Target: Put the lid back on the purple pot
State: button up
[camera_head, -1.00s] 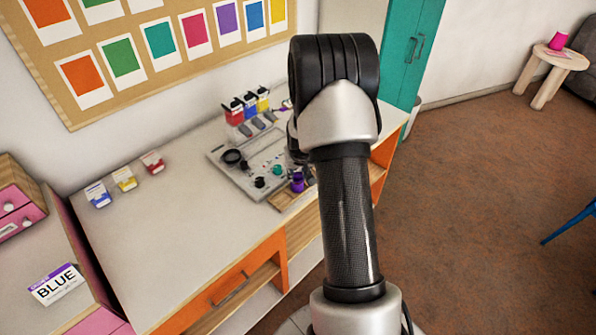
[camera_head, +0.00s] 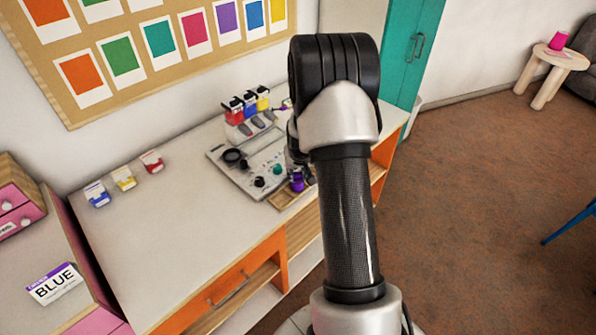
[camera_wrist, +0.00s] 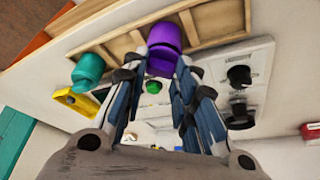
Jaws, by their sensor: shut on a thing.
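The purple pot (camera_wrist: 164,34) stands in a shallow wooden tray (camera_wrist: 215,20) in the wrist view. It also shows small beside my arm in the head view (camera_head: 297,184). My gripper (camera_wrist: 158,72) is at the pot, its fingers on either side of a purple lid (camera_wrist: 160,66) and shut on it. Lid and pot overlap in this view, so I cannot tell whether the lid is fully seated. In the head view my arm hides most of the gripper.
A teal pot (camera_wrist: 88,68) stands close beside one finger. A grey board (camera_head: 240,180) with dark round pieces lies next to the tray. Bottles with red, blue and yellow (camera_head: 247,106) stand behind it. The counter's left part is clear except for small boxes (camera_head: 124,178).

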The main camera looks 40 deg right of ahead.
dwell(0.8)
jog(key=o, duration=1)
jog(key=shift+o, duration=0.2)
jog(key=o, duration=0.4)
jog(key=shift+o, duration=0.2)
jog(key=shift+r, duration=0.1)
notch_tip(320, 180, up, 7)
jog(key=p, duration=0.4)
jog(key=shift+c, duration=0.5)
